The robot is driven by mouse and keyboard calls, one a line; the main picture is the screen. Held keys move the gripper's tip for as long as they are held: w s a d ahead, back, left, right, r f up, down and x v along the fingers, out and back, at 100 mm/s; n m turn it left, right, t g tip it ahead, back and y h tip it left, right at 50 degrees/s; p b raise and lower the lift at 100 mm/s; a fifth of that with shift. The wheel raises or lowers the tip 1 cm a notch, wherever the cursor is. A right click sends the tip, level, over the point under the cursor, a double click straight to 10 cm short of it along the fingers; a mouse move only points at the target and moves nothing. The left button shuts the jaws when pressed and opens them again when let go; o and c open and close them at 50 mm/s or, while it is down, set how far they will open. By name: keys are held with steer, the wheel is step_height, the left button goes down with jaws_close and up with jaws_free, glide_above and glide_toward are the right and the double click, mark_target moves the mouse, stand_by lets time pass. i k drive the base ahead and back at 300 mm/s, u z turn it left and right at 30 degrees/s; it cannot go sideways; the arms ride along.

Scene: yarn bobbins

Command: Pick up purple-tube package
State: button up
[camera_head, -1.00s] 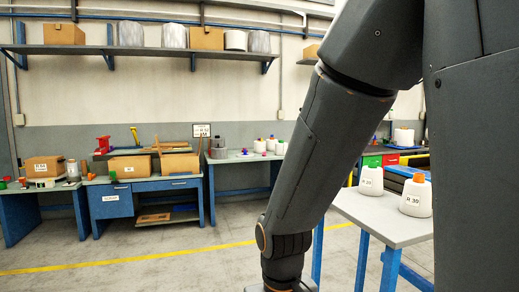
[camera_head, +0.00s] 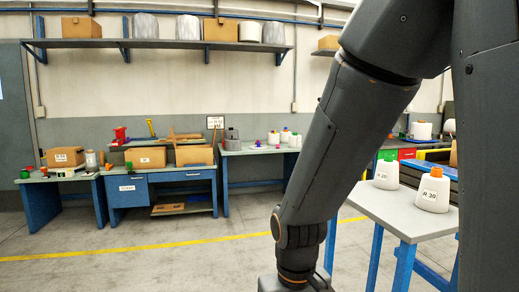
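I cannot make out a package with a clearly purple tube. On the far blue-legged workbench (camera_head: 238,152) stand several white yarn packages; one at its right end has a blue-looking top (camera_head: 296,139), too small to tell if purple. A small purple object (camera_head: 257,143) lies on that bench. My arm crosses the right half of the picture. My gripper is below the lower edge, out of view.
A blue desk (camera_head: 128,189) with cardboard boxes (camera_head: 146,157) stands at the left, beside another bench. A wall shelf (camera_head: 160,44) holds boxes and large rolls. A red crate (camera_head: 407,153) is at the right. The floor before the benches, with its yellow line (camera_head: 120,254), is clear.

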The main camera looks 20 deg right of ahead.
mark_target(272, 138)
steer(key=z, duration=0.15)
steer(key=i, duration=2.1)
steer(key=z, duration=0.35)
steer(key=i, duration=1.8)
steer(key=z, duration=0.25)
steer(key=i, duration=3.6)
steer(key=u, duration=0.05)
